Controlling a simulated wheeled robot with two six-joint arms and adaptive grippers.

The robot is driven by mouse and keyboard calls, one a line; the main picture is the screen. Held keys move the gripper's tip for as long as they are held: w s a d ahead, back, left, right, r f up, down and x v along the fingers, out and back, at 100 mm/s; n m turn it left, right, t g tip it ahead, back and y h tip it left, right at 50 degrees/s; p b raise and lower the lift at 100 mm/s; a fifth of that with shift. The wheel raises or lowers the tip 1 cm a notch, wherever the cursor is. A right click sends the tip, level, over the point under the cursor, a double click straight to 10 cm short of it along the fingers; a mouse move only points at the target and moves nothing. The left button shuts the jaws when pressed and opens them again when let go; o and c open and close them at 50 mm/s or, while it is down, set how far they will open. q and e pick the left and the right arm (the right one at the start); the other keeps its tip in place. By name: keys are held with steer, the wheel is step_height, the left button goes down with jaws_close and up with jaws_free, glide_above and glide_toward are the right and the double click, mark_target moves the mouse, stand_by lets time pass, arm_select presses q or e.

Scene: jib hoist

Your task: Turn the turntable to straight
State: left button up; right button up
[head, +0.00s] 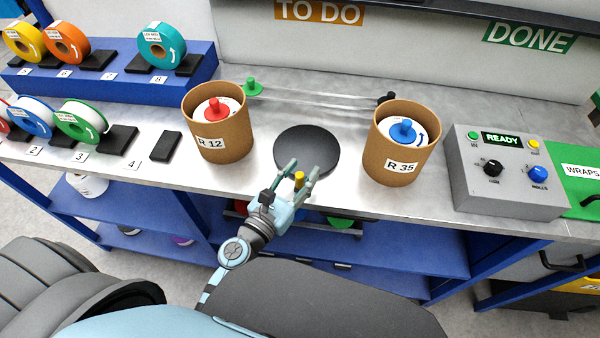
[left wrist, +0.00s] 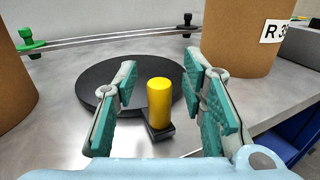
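The turntable (head: 307,148) is a flat black disc on the grey bench between two brown drums. A yellow upright post (head: 299,178) stands on a small black tab at its near edge. My left gripper (head: 303,171) is open, with its fingers on either side of the post. In the left wrist view the yellow post (left wrist: 159,102) shows between the two teal-padded fingers, with a gap on both sides, and the black disc (left wrist: 145,72) lies behind it. My right gripper is not in view.
Drum R 12 (head: 230,143) stands left of the turntable, drum R 35 (head: 386,165) right of it. Thin strands (head: 320,98) run behind between a green and a black post. A control box (head: 506,190) with a READY display stands at the right, spools (head: 80,122) at the left.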

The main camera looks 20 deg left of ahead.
arm_select(q)
steer(key=v, duration=1.2)
steer(key=shift+a, duration=0.1)
